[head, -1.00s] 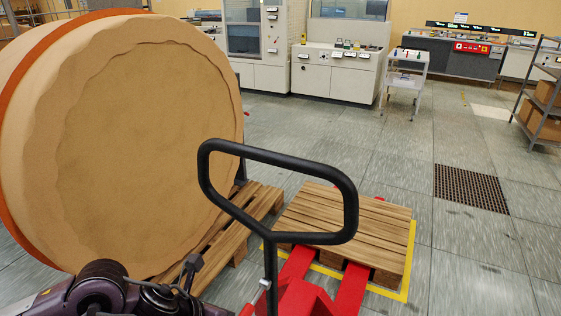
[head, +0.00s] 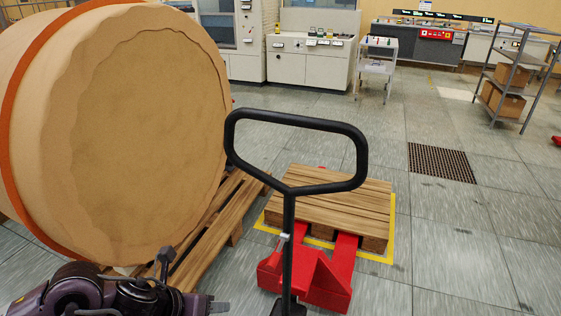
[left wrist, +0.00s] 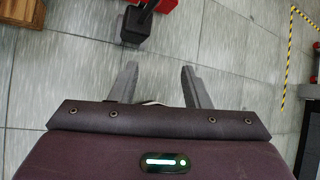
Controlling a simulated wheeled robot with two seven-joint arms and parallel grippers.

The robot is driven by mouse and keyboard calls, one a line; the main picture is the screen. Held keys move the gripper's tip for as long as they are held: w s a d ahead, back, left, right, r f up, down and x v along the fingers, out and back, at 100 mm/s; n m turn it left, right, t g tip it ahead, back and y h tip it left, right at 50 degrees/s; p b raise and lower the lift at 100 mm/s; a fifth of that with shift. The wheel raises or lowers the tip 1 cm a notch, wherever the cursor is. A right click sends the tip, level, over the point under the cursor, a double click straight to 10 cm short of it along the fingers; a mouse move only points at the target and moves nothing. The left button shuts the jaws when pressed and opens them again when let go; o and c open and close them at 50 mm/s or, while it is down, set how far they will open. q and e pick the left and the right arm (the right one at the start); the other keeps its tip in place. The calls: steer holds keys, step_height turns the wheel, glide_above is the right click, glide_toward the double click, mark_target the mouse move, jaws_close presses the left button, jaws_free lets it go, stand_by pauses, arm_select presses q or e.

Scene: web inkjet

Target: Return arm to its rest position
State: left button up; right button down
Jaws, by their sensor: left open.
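My left arm lies low at the lower left of the head view, with its gripper (head: 218,306) near the bottom edge, beside the base of the pallet jack. In the left wrist view the same gripper (left wrist: 160,85) has two grey fingers spread apart with bare floor between them; it is open and empty. The red pallet jack (head: 322,278) with its black loop handle (head: 358,150) stands right of the gripper, and its dark base (left wrist: 138,27) shows beyond the fingers in the wrist view. My right gripper is not in view.
A huge paper roll (head: 130,140) rests on a wooden pallet (head: 205,235) at left. The jack's forks reach a second pallet (head: 335,200) in a yellow floor outline.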

arm_select(q)
steer(key=w+a+f+n+t, duration=0.1)
steer(key=w+a+f+n, duration=0.1)
steer(key=w+f+n, duration=0.85)
steer(key=s+a+f+n+y, duration=0.1)
steer(key=s+a+f+n, duration=0.15)
steer(key=f+n, duration=0.4)
steer(key=s+a+f+n+y, duration=0.1)
steer(key=a+f+n, duration=0.25)
steer(key=f, duration=0.65)
steer(key=s+a+f+n+g+y+p, duration=0.1)
steer(key=s+a+f+n+g+y, duration=0.1)
steer(key=s+f+n, duration=1.15)
steer(key=s+f+g, duration=0.1)
steer(key=s+f, duration=0.2)
steer(key=s, duration=0.5)
steer(key=s+d+f+n+g, duration=0.1)
steer(key=s+f, duration=0.3)
steer(key=s, duration=0.4)
steer(key=s+d+f+g+y, duration=0.1)
steer(key=s+f, duration=0.2)
steer(key=s, duration=0.6)
steer(key=shift+f+g, duration=0.35)
steer(key=shift+g, duration=0.05)
steer(key=shift+d, duration=0.1)
